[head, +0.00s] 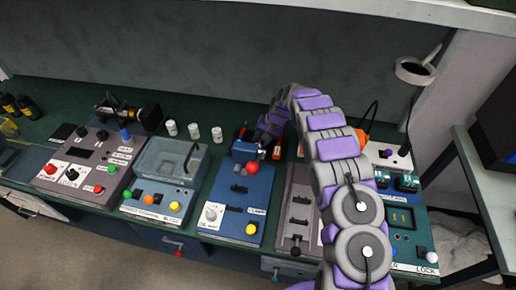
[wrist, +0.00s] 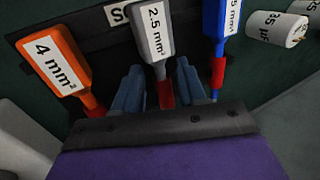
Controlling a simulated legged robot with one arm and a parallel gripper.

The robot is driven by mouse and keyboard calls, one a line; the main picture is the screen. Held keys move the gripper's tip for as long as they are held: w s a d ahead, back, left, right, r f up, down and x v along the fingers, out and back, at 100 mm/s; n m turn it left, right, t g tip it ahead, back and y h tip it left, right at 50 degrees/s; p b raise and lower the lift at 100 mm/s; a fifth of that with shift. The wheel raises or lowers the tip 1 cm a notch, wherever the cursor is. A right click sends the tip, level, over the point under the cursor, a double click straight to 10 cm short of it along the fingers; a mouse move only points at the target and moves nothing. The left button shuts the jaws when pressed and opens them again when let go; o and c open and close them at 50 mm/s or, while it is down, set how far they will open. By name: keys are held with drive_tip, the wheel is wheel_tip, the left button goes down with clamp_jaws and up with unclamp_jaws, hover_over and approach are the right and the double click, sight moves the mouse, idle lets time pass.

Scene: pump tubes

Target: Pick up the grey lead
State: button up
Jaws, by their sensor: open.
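The grey lead (wrist: 153,38), labelled 2.5 mm², shows in the wrist view with a red lower end. My gripper (wrist: 160,95) is open, with one blue finger on each side of the lead's lower part. The red end lies between the fingers, with a gap visible on the left; on the right it is close to the finger, and I cannot tell if they touch. In the head view my purple and grey arm reaches over the bench and bends down at its far end. The grey lead cannot be made out there.
An orange lead (wrist: 60,65), labelled 4 mm², is close on the left, and a blue lead (wrist: 220,25) is close on the right. A white cylinder (wrist: 275,28) lies beyond it.

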drive_tip(key=shift+c, duration=0.4)
clamp_jaws()
